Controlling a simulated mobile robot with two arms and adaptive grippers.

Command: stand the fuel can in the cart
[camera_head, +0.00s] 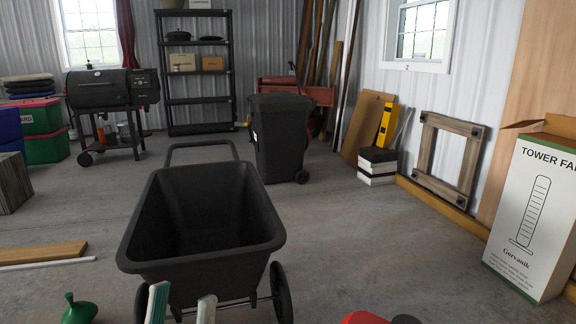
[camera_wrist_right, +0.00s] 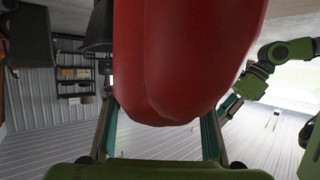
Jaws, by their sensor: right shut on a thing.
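The black cart (camera_head: 260,235) stands in the middle of the head view, its deep tub empty and its handle on the far side. The red fuel can (camera_head: 365,318) shows only as a sliver at the bottom edge of the head view, nearer to me than the cart and to its right. In the right wrist view the can (camera_wrist_right: 190,60) fills the upper middle. My right gripper (camera_wrist_right: 162,135) is shut on it, one finger on each side. My left gripper (camera_head: 181,304) is at the cart's near side, with its fingertips apart and nothing between them.
A green object (camera_head: 78,309) and wooden planks (camera_head: 45,254) lie at left. A black wheeled bin (camera_head: 281,140) stands behind the cart. A tower fan box (camera_head: 535,215) stands at right. The floor between the cart and box is clear.

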